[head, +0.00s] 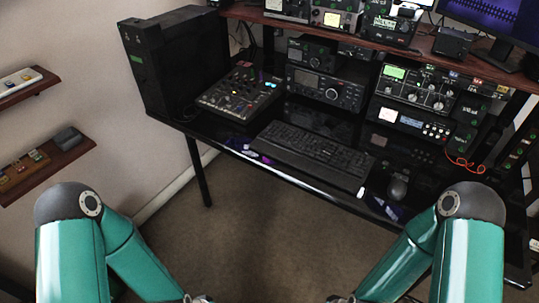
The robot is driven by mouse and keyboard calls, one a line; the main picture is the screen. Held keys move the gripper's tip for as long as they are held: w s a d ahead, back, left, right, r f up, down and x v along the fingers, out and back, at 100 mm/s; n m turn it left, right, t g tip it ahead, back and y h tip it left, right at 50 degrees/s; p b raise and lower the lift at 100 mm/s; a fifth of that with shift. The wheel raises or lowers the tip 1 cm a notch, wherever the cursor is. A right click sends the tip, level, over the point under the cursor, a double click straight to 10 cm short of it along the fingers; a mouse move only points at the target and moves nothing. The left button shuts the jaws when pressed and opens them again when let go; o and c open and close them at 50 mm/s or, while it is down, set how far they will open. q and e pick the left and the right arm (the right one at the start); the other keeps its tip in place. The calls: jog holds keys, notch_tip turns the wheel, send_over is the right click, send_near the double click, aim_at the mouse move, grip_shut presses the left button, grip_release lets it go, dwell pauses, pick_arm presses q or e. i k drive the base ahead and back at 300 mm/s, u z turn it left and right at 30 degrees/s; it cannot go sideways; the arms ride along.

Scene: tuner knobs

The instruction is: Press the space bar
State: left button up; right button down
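A black keyboard (314,154) lies on the dark glossy desk, near its front edge and towards the middle. The space bar sits somewhere along its front side, but it is too small and dark to pick out. My two teal arms come in from the lower left and lower right. Both reach down to the bottom edge of the head view, well short of the keyboard. Both grippers are below the picture, so their fingers do not show.
A mouse (397,188) lies right of the keyboard, and a mixer panel (240,94) lies left of it. Radio units (325,88) stand behind. A tall black case (175,60) stands at the left end. The desk's front edge (290,178) faces open carpet.

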aim_at(278, 140)
jog(key=z, duration=0.15)
jog(key=i, duration=0.85)
jog(key=u, duration=0.2)
jog(key=k, duration=0.85)
jog(key=z, duration=0.2)
jog(key=i, duration=0.85)
jog(key=u, duration=0.05)
